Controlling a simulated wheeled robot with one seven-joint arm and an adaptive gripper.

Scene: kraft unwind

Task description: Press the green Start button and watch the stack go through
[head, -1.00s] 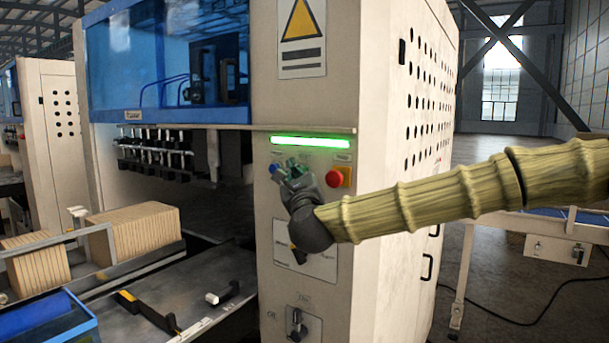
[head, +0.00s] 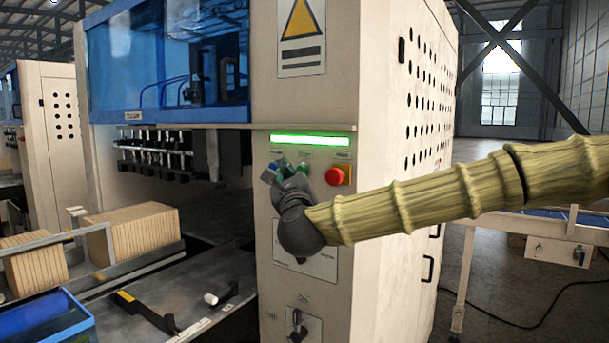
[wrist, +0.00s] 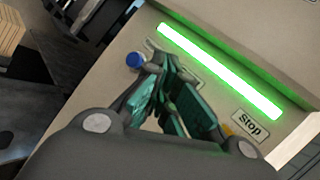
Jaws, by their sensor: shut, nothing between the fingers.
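The green Start button (head: 304,168) shows on the machine's control panel, just right of my gripper. My gripper (head: 277,174) is shut and empty, close in front of the panel and low and left of the green button. I cannot tell whether it touches anything. In the wrist view its fingers (wrist: 170,95) are together and tinted green, and they hide the green button. The stack of brown cardboard sheets (head: 146,232) stands upright on the infeed at the left, in front of the machine's opening.
A blue button (head: 274,166) is left of the green one. A red Stop button (head: 335,176) on a yellow base is to its right. A green light bar (head: 310,140) glows above. A second stack (head: 35,268) and a blue tray (head: 45,318) are lower left.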

